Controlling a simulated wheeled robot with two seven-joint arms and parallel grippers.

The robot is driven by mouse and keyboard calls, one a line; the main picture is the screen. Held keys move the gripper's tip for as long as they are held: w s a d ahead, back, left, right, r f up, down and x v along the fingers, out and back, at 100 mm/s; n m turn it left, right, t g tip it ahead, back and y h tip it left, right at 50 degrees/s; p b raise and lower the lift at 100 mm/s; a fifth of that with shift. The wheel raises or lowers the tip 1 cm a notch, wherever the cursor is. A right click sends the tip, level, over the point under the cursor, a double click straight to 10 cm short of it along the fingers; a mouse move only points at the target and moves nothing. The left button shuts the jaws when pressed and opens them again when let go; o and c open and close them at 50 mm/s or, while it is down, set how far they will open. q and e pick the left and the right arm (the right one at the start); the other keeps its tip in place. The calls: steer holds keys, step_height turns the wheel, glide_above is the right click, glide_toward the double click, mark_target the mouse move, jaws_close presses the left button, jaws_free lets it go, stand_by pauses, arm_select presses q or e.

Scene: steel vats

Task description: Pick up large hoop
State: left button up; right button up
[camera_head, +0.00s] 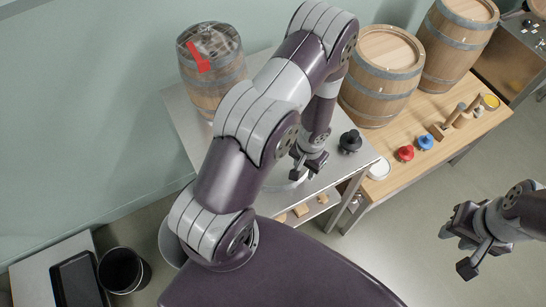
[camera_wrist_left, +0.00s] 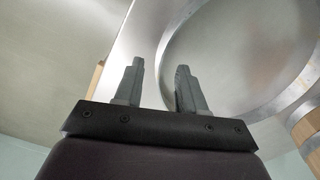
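A large metal hoop (camera_wrist_left: 290,97) shows as a wide curved band in the left wrist view, running round the right side of the picture. My left gripper (camera_wrist_left: 158,82) is open, with nothing between its fingers. Its right finger overlaps the left part of the hoop's curve; I cannot tell whether they touch. In the head view my left gripper (camera_head: 308,163) hangs low over the steel table (camera_head: 335,182), and my arm hides most of that spot. My right gripper (camera_head: 463,243) is open and empty over the floor at the right.
A barrel with a red mark (camera_head: 208,85) stands at the table's back. A black knob-like item (camera_head: 350,141) sits right of my left gripper. The wooden table (camera_head: 455,148) holds barrels and red (camera_head: 405,153) and blue (camera_head: 425,141) items. A black bin (camera_head: 122,270) stands lower left.

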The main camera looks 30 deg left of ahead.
mark_target(306, 173)
arm_select(q)
steer(key=f+b, duration=0.1)
steer(key=f, duration=0.2)
steer(key=shift+w+d+f, duration=0.1)
steer(key=shift+w+f, duration=0.1)
arm_select(e)
steer(key=shift+w+d+f, duration=0.1)
steer(key=shift+w+f, duration=0.05)
steer(key=shift+f, duration=0.75)
arm_select(q)
steer(key=shift+s+r, duration=0.1)
jaws_close()
steer(key=shift+r, duration=0.15)
arm_select(e)
steer(key=shift+r, duration=0.1)
